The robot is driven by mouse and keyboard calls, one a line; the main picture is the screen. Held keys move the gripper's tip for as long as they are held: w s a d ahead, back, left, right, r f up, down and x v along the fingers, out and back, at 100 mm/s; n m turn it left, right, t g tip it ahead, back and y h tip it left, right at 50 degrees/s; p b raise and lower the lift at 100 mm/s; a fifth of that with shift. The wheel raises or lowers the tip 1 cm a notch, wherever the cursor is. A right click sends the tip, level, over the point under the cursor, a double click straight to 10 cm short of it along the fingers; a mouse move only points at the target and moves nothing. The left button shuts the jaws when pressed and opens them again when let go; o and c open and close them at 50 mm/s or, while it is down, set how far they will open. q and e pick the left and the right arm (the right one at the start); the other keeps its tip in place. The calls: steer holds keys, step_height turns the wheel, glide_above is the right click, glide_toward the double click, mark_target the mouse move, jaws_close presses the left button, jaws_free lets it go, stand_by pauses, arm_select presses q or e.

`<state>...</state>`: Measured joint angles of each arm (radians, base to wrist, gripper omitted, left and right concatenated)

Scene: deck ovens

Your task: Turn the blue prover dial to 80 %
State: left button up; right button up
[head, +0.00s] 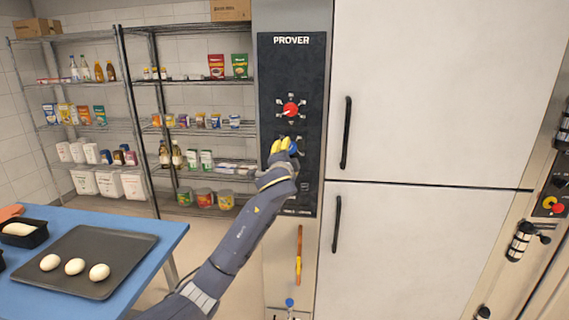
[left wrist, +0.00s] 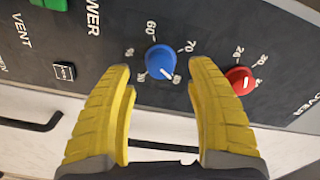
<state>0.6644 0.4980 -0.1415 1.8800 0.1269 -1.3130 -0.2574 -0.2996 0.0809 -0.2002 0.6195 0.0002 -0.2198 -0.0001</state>
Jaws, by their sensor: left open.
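The blue prover dial (left wrist: 161,62) sits on the dark prover panel (head: 308,70), with numbers printed around it. In the left wrist view its white pointer mark points to the lower right, near a label that looks like 80. The 60 and 70 labels are readable. My left gripper (left wrist: 162,100) is open, with its yellow fingers either side of and short of the dial, apparently not touching it. In the head view the left gripper (head: 282,148) partly hides the blue dial (head: 294,147). My right gripper is not in view.
A red dial (head: 291,109) is above the blue one on the panel; it lies close to one finger in the left wrist view (left wrist: 240,80). Tall white doors with black handles (head: 346,133) stand to the right. A blue table (head: 172,232) with a dough tray is at the left.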

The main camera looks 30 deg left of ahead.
arm_select(q)
steer(key=v, duration=0.8)
steer(key=n+h, duration=0.2)
steer(key=n, duration=1)
glide_toward(289, 150)
steer(key=shift+t, duration=0.4)
steer(key=x, duration=1)
steer(key=shift+w+a+f, duration=0.15)
steer(key=shift+w+f, duration=0.05)
steer(key=shift+f, duration=0.2)
steer(key=shift+o, duration=0.2)
jaws_close()
